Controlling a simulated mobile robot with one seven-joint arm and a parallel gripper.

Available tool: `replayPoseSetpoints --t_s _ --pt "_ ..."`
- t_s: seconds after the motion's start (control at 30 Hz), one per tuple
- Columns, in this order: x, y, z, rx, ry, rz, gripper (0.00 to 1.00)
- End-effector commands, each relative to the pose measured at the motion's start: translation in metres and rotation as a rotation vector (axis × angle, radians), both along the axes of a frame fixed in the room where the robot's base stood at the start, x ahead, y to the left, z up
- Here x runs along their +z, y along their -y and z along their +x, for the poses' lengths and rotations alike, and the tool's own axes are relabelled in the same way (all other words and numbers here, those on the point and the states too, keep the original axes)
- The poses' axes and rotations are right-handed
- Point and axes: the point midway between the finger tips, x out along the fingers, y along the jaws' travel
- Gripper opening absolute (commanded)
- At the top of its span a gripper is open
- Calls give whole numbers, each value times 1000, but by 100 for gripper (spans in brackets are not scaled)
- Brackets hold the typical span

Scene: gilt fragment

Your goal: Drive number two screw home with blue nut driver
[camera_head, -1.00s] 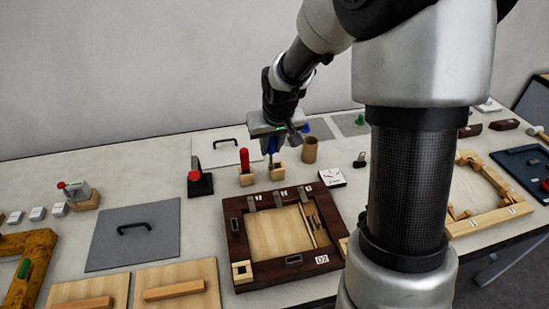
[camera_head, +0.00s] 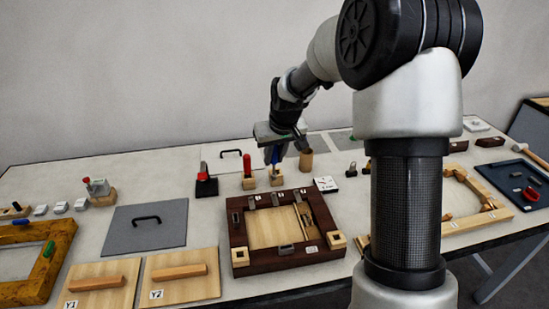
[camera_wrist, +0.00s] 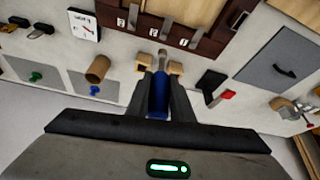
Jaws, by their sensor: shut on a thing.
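My gripper (camera_head: 273,153) is shut on the blue nut driver (camera_wrist: 158,96), which points down. The blue handle (camera_head: 274,156) is also visible in the head view. Its shank meets or stands just above a small wooden holder block (camera_head: 277,177); I cannot tell whether the tip is still inside. The dark wooden frame (camera_head: 238,230) lies nearer the front, with several metal clips along its far edge. The middle clip (camera_head: 275,200) is beside the middle number label (camera_head: 280,195), which also shows in the wrist view (camera_wrist: 153,32). The screw heads are too small to make out.
A red-handled tool (camera_head: 247,165) stands in a block close left of the driver. A cardboard-coloured cup (camera_head: 306,160) is close right. A white dial card (camera_head: 326,184) lies right of the holder. A grey lidded panel (camera_head: 145,240) lies left of the frame.

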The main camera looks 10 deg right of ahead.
Motion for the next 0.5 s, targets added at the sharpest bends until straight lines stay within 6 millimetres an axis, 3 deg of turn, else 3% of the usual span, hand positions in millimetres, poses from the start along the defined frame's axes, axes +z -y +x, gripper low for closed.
replayPoseSetpoints --t_s 0.5 --pt "-8 0 0 0 1 0 0"
